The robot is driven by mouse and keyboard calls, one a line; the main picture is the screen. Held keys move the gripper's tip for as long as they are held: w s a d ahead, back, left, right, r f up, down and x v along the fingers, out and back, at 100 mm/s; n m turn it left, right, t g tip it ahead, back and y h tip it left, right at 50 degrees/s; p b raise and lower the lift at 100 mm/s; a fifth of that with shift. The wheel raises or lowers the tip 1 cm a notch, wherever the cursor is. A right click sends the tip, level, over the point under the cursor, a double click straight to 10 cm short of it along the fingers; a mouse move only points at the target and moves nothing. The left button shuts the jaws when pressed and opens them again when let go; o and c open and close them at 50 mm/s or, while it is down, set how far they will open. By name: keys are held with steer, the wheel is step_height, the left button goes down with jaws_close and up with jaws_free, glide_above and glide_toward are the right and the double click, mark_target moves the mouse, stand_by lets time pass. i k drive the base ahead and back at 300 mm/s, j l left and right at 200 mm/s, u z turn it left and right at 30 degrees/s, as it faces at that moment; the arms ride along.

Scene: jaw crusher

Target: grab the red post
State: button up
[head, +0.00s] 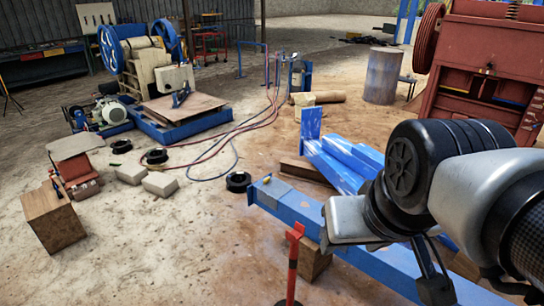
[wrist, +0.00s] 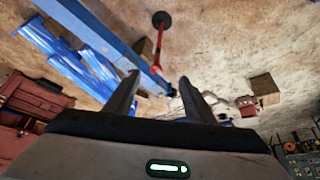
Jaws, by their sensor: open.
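The red post (head: 292,268) stands upright in the lower middle of the head view, with a small fork-like top and a dark base cut by the bottom edge. It stands beside the near side of a long blue beam (head: 295,203). In the wrist view the red post (wrist: 161,45) shows upside down, with its round black base at the top. My gripper (wrist: 160,78) is open and empty. The post's top end appears between the two fingertips in that picture, but I see no contact and cannot tell the depth gap. My arm covers the right of the head view.
A wooden block (head: 308,258) sits under the blue beam, close to the post. A wooden crate (head: 53,217), pale blocks (head: 160,183) and a black coil (head: 238,182) lie to the left. Bare ground left of the post is clear. A red machine (head: 485,75) stands at right.

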mark_target(294, 236)
steer(key=i+l+u, duration=0.4)
steer(key=i, duration=0.15)
steer(key=i+l+u, duration=0.45)
steer(key=i+j, duration=0.1)
